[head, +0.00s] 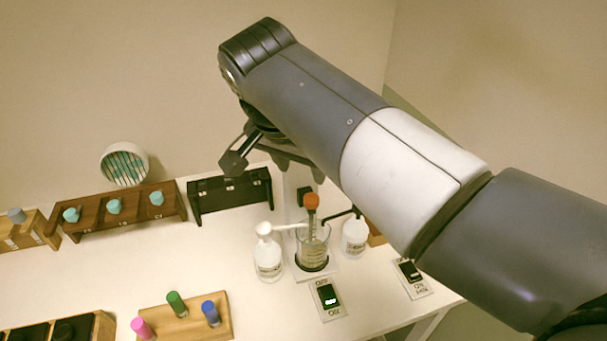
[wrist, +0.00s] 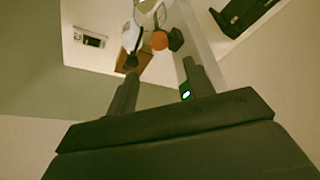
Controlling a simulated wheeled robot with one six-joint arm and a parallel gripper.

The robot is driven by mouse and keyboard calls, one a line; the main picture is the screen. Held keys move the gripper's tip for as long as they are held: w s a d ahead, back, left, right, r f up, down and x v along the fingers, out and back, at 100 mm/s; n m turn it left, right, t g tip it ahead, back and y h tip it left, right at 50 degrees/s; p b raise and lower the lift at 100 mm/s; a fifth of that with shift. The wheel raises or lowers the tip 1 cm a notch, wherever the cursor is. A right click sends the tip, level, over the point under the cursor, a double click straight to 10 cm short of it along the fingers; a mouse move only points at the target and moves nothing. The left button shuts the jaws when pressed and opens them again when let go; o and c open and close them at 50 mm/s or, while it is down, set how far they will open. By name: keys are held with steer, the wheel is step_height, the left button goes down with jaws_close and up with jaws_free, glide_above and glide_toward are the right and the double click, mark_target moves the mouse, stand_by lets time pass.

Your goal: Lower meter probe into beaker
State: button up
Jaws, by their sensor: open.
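The probe with its orange top (head: 311,202) stands upright at the glass beaker (head: 313,250). Its grey shaft runs down to the beaker mouth; I cannot tell how deep its lower end is. The beaker holds some liquid and stands between two white bottles. My gripper (wrist: 160,62) is open and empty, its two fingers apart. In the wrist view, the orange top (wrist: 159,40) shows beyond the fingers, not touching them. In the head view, my gripper is above and behind the beaker, partly hidden by my arm.
White pump bottles stand left (head: 268,258) and right (head: 354,236) of the beaker. Labelled switch panels lie in front (head: 329,299) and at right (head: 411,278). A black rack (head: 230,194) and wooden rack (head: 120,212) stand behind. The table's left middle is clear.

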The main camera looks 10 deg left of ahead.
steer(key=shift+r, duration=0.15)
steer(key=shift+c, duration=0.4)
steer(key=shift+c, duration=0.8)
steer(key=shift+d+r+n, duration=0.2)
steer(key=shift+r+n, duration=0.15)
steer(key=shift+n, duration=0.05)
steer(key=shift+c, duration=0.8)
steer(key=r+n+p, duration=0.1)
steer(key=d+r+n+y, duration=0.1)
steer(key=n, duration=0.1)
steer(key=w+r+n+g+p, duration=0.1)
steer(key=n, duration=0.1)
steer(key=shift+w+d+r+y+p, duration=0.1)
steer(key=shift+d+r+y+p, duration=0.1)
steer(key=shift+d+y+p, duration=0.2)
steer(key=c, duration=0.6)
steer(key=shift+w+d+r+n+y, duration=0.15)
steer(key=shift+r+n, duration=0.15)
steer(key=shift+n, duration=0.25)
steer(key=shift+d+r+n+y, duration=0.15)
steer(key=shift+r+n, duration=0.15)
steer(key=shift+n, duration=0.25)
jaws_close()
steer(key=n+p, duration=0.1)
glide_toward(310, 196)
steer(key=x, duration=0.5)
steer(key=shift+w+f, duration=0.1)
steer(key=shift+w, duration=0.25)
steer(key=shift+f, duration=0.65)
